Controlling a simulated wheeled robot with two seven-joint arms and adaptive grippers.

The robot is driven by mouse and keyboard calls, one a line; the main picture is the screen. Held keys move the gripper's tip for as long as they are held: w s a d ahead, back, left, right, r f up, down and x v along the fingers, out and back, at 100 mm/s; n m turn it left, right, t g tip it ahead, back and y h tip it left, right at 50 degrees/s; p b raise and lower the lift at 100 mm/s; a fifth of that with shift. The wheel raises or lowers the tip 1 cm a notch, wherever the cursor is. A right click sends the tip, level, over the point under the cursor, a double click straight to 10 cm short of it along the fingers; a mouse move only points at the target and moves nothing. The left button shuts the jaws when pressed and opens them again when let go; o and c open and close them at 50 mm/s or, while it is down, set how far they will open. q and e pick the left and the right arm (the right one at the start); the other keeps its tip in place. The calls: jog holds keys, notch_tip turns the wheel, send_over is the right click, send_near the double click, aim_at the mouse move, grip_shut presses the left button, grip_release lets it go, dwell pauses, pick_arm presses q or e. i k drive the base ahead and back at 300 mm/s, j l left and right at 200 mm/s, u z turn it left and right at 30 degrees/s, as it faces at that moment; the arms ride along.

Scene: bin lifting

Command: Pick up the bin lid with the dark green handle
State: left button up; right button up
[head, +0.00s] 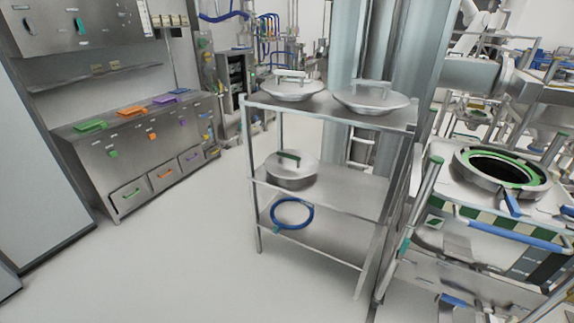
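The bin lid with the dark green handle (291,177) lies on the middle shelf of a metal rack, towards its left side. It is a round, silvery lid and its handle (288,156) stands up on top. Two similar lids with pale metal handles sit on the top shelf, one at the left (292,90) and one at the right (371,99). Neither of my grippers shows in the head view.
The rack's middle shelf (350,199) is bare right of the lid. A blue ring (292,214) is at the lower shelf. An open round bin (503,168) stands at the right. A steel cabinet (150,160) is at the left. The floor (170,260) before the rack is clear.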

aim_at(291, 164)
jog(key=i+j, duration=0.2)
jog(key=j, duration=0.15)
jog(key=i+j+z, duration=0.1)
jog(key=i+j, duration=0.3)
jog(key=j, duration=0.25)
jog(key=i+j+z, duration=0.15)
jog(key=j, duration=0.2)
jog(key=i+j, duration=0.25)
jog(key=j+z, duration=0.05)
jog(key=j, duration=0.05)
